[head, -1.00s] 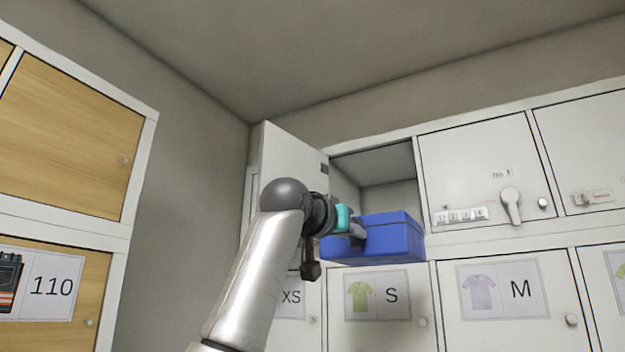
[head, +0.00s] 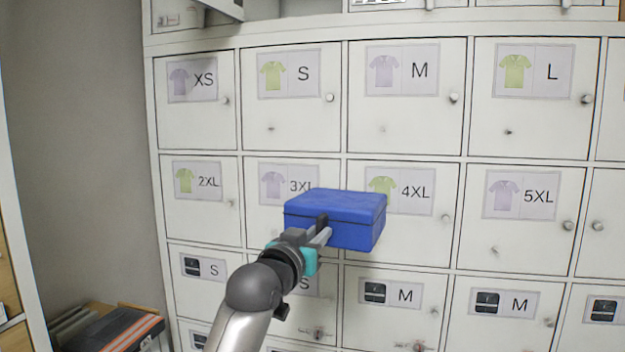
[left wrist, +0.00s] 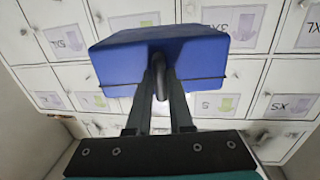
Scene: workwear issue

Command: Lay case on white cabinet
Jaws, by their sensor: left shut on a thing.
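The blue case (head: 338,216) is held up in the air in front of the white cabinet (head: 240,150) with its many small doors. My left gripper (head: 322,230) is shut on the case at its near side. In the left wrist view the case (left wrist: 160,62) fills the upper middle, and the two fingers of my left gripper (left wrist: 160,85) close on its dark handle. The case hides parts of the 3XL and 4XL doors behind it. The cabinet's top is out of view. My right gripper is not in view.
At the top left an upper compartment (head: 262,8) stands open, its door (head: 222,8) swung out to the left. A dark folded item with orange stripes (head: 120,330) lies low at the left. The space around the case looks free.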

